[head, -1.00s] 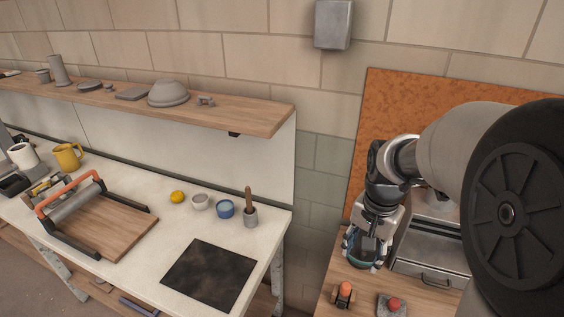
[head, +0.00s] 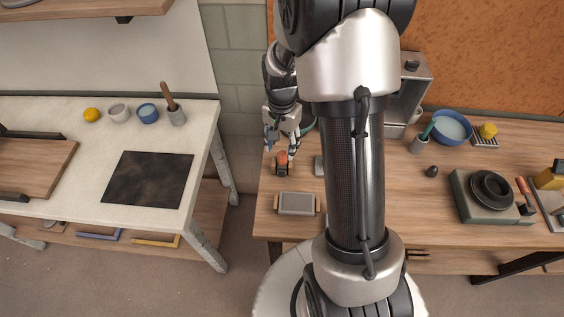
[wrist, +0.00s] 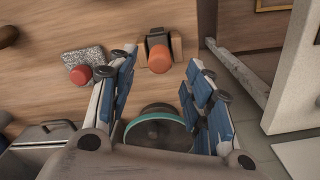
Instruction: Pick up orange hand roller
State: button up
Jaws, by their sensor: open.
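The orange hand roller (head: 281,158) appears to be the small orange cylinder with a dark frame on the right wooden table, near its left edge. In the wrist view the roller (wrist: 159,57) shows at the top centre, with wooden parts beside the dark frame. My gripper (head: 281,147) is just behind and above it in the head view. In the wrist view my gripper (wrist: 160,60) is open, its blue-padded fingers apart, and the roller lies in line with the gap between the fingertips. Nothing is held. The exact height above the table is unclear.
A teal-rimmed bowl (wrist: 158,126) sits below the fingers. A grey block (wrist: 84,57) with a red knob (wrist: 80,74) lies left of the roller. A grey tray-like piece (head: 296,203) is nearer the front edge. My arm hides mid-table.

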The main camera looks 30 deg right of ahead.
aim_at(282, 154)
jog(key=shift+a+f+b, duration=0.1)
jog(key=shift+f+b, duration=0.9)
jog(key=shift+f, duration=1.75)
jog(key=shift+s+r, duration=0.1)
jog(key=shift+c, duration=0.2)
grip_shut()
